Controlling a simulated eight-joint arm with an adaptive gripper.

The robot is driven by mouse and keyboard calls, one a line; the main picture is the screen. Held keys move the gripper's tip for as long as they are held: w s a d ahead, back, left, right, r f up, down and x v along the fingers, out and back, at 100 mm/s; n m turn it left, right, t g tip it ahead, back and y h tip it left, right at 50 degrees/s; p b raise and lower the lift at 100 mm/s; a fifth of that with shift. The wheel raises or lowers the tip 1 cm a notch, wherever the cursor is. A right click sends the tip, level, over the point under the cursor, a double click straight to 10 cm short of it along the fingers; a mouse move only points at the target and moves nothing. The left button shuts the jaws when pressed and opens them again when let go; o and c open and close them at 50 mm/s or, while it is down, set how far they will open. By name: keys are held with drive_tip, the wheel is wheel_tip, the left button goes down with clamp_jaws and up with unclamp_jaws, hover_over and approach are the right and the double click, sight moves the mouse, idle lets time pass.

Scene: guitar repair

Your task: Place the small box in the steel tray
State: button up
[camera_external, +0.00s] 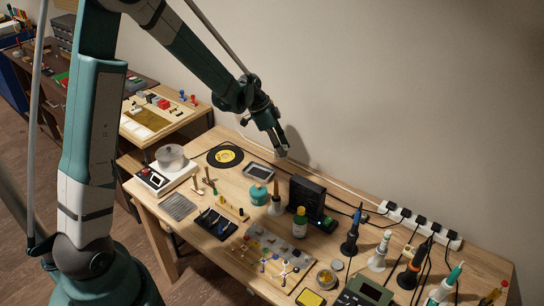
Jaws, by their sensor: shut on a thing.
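My gripper (281,147) hangs fingers-down above the back of the workbench, near the wall. It is shut on a small pale thing (282,154) at its fingertips, which looks like the small box. The fingers hide most of it. The steel tray (259,171) appears to be the grey, rimmed rectangular one lying on the bench, below and left of my gripper in the picture. Its inside looks dark. The held thing is above bench height and apart from the tray.
A black disc with a yellow label (225,156) lies left of the tray. A teal jar (259,195), a brush-like tool (276,203) and a black box-shaped device (306,201) stand in front and to the right. A power strip (420,223) runs along the wall.

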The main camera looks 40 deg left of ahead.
drive_tip(key=s+a+n, duration=0.1)
drive_tip(key=s+a, duration=0.3)
drive_tip(key=a, duration=0.4)
drive_tip(key=shift+s+a, duration=0.15)
drive_tip(key=shift+s, duration=0.1)
drive_tip(key=shift+f, duration=0.2)
drive_tip(key=b, duration=0.1)
hover_over(263, 173)
drive_tip(key=s+a, duration=0.1)
drive_tip(key=shift+s+a+f, duration=0.1)
drive_tip(key=shift+f, duration=1.4)
drive_tip(key=shift+s+a+f, duration=0.1)
drive_tip(key=shift+f, duration=1.4)
drive_tip(key=shift+f+b, duration=0.45)
drive_tip(key=shift+f, duration=1.4)
drive_tip(key=shift+f, duration=0.15)
drive_tip(key=o, duration=0.9)
